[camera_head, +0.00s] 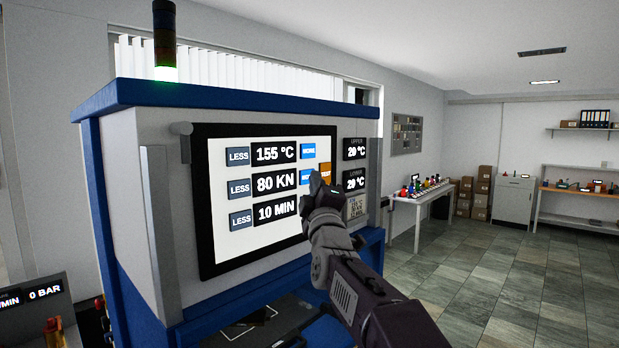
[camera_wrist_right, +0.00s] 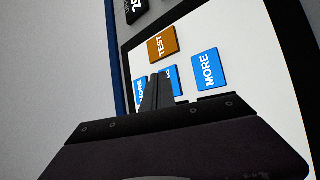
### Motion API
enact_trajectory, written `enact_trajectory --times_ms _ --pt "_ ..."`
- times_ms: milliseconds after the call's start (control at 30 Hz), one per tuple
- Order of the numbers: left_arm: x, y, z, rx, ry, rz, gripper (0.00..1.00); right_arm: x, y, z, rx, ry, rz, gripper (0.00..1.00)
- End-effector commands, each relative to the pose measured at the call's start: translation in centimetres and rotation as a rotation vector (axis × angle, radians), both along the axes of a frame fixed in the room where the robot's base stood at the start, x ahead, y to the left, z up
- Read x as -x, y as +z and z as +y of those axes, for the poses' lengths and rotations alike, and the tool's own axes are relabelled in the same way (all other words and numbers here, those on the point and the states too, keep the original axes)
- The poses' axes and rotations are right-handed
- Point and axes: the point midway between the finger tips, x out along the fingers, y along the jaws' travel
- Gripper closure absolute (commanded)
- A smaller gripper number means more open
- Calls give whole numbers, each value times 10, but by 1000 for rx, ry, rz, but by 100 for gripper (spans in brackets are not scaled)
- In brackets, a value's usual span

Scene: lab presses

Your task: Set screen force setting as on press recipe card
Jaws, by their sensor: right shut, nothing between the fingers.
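The press screen (camera_head: 230,240) shows 155 °C, 80 KN and 10 MIN in three rows. The force readout, 80 KN (camera_head: 276,184), has a LESS button (camera_head: 239,188) on its left and a blue MORE button (camera_head: 306,177) on its right, partly covered by my gripper. My right gripper (camera_head: 317,184) is shut and empty, its tips at this MORE button. In the right wrist view the fingers (camera_wrist_right: 157,92) overlap the middle MORE button (camera_wrist_right: 174,80); contact cannot be told. A small card (camera_head: 356,207) right of the screen has text too small to read surely. My left gripper is out of view.
An orange TEST button (camera_head: 325,172) sits close to my fingertips and also shows in the right wrist view (camera_wrist_right: 162,44). UPPER (camera_head: 355,150) and LOWER (camera_head: 354,181) displays read 20 °C. A green light (camera_head: 166,74) glows on top. Open tiled floor lies to the right.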

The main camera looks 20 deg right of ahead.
Motion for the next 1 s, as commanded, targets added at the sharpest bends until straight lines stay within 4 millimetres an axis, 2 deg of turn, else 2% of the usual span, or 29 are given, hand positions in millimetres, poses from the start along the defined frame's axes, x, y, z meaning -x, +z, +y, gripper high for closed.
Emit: enact_trajectory --times_ms 367,667,1000 --pt "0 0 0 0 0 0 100 0 0 0 1 1 -1 100" --pt "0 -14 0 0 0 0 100 13 -2 -5 1 -1 -2 100" --pt "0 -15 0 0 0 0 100 16 -1 -6 1 0 -1 100"
